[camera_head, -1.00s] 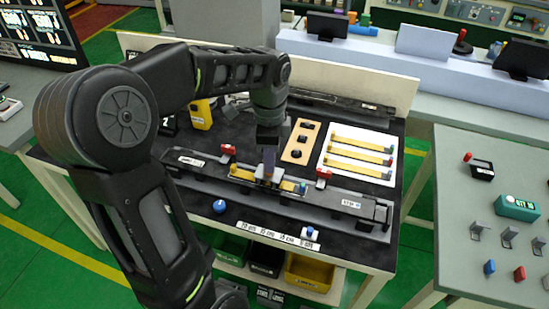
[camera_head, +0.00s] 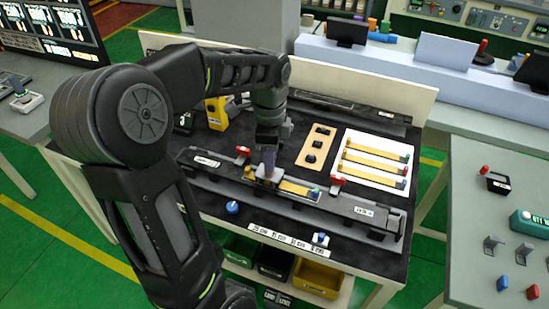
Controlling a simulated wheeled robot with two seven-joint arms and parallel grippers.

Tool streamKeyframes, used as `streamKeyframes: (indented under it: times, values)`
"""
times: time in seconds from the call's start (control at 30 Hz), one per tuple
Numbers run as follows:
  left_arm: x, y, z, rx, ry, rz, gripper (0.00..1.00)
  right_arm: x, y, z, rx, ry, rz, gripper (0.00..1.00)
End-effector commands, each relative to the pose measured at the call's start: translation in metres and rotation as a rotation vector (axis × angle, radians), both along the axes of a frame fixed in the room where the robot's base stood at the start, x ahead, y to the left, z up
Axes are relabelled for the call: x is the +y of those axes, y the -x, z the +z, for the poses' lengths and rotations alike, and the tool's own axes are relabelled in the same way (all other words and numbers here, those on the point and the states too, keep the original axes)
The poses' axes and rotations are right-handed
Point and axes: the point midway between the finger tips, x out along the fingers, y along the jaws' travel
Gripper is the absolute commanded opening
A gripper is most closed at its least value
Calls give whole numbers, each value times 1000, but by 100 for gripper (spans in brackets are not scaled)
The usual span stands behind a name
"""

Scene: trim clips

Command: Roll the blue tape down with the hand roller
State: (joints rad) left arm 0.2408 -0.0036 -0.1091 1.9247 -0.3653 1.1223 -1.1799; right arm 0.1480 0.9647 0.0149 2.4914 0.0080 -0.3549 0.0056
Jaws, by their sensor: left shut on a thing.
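My left gripper (camera_head: 268,150) is shut on the upright grey-purple handle of the hand roller (camera_head: 268,163), pointing down. The roller's pale lower part is over a yellow strip (camera_head: 297,188) in the long dark fixture (camera_head: 215,172), left of the strip's middle. Whether the roller presses on the strip is too small to tell. The strip has a blue-green end (camera_head: 315,193) at its right. A red clamp stands near each end, at left (camera_head: 242,152) and right (camera_head: 337,181). I cannot make out a separate blue tape under the roller. My right gripper is out of view.
A white sheet with yellow strips (camera_head: 372,178) and a tan board with black pieces (camera_head: 316,148) lie behind the fixture. A blue knob (camera_head: 232,207) and a small blue-white item (camera_head: 320,239) sit in front. A yellow device (camera_head: 217,113) stands back left.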

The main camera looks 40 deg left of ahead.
Motion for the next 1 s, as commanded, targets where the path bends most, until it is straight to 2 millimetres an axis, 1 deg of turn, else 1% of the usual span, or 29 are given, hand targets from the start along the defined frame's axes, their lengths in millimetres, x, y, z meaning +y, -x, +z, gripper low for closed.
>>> streamKeyframes:
  times: [0.03, 0.4, 1.0]
  values:
    - [2, 3, -4, 9, 3, 2, 0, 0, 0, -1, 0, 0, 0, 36]
    - [12, 7, -4, 10, 3, 1, 0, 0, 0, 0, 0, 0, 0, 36]
    - [11, 7, -4, 9, 3, 0, 0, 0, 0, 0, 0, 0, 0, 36]
